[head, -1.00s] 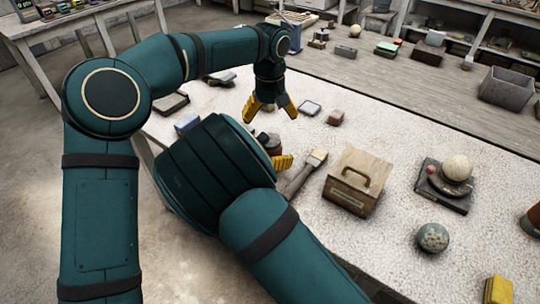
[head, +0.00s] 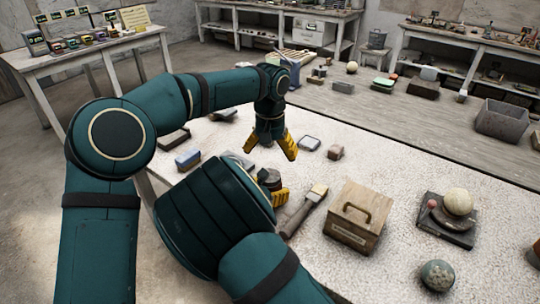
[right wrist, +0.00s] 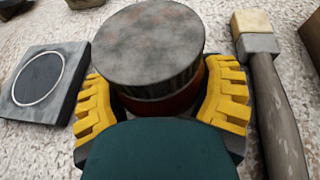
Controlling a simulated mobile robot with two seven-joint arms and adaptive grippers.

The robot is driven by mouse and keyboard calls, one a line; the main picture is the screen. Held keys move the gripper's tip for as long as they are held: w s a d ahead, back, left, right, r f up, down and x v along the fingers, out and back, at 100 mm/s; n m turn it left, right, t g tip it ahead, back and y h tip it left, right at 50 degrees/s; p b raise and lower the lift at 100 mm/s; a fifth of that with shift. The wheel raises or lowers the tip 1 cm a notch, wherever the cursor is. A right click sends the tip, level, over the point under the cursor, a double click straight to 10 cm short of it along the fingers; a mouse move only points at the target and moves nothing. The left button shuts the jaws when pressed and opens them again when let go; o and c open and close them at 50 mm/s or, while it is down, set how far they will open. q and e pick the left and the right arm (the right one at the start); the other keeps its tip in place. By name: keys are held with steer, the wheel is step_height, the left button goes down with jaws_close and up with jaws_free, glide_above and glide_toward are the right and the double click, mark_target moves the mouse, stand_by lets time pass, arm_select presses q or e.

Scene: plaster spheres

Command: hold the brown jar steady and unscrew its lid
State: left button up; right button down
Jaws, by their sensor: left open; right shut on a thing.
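The brown jar (right wrist: 178,103) stands upright in the right wrist view, with a broad dark lid (right wrist: 148,45) on it, its top mottled grey. My right gripper (right wrist: 162,105) has its yellow fingers on both sides of the jar's body, below the lid, and is shut on it. In the head view the lid (head: 268,175) shows just past my right forearm, which hides most of the jar and of my right gripper (head: 274,194). My left gripper (head: 268,152) is open and empty, fingers pointing down, above and behind the jar and apart from it.
A brush (head: 304,211) lies close right of the jar. A wooden box (head: 352,218) with a handle stands further right. A dark square piece (right wrist: 42,85) with a ring lies left of the jar. Small blocks (head: 188,159) lie around; a mottled sphere (head: 438,275) sits at front right.

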mark_target(270, 188)
arm_select(q)
steer(key=m, duration=0.3)
steer(key=shift+m, duration=0.3)
steer(key=m, duration=0.5)
steer(key=shift+s+r, duration=0.1)
steer(key=shift+r, duration=0.05)
steer(key=m, duration=0.7)
steer(key=shift+r, duration=0.1)
steer(key=m, duration=0.6)
steer(key=shift+m, duration=0.3)
steer(key=m, duration=0.8)
steer(key=shift+m, duration=0.3)
steer(key=shift+f, duration=4.1)
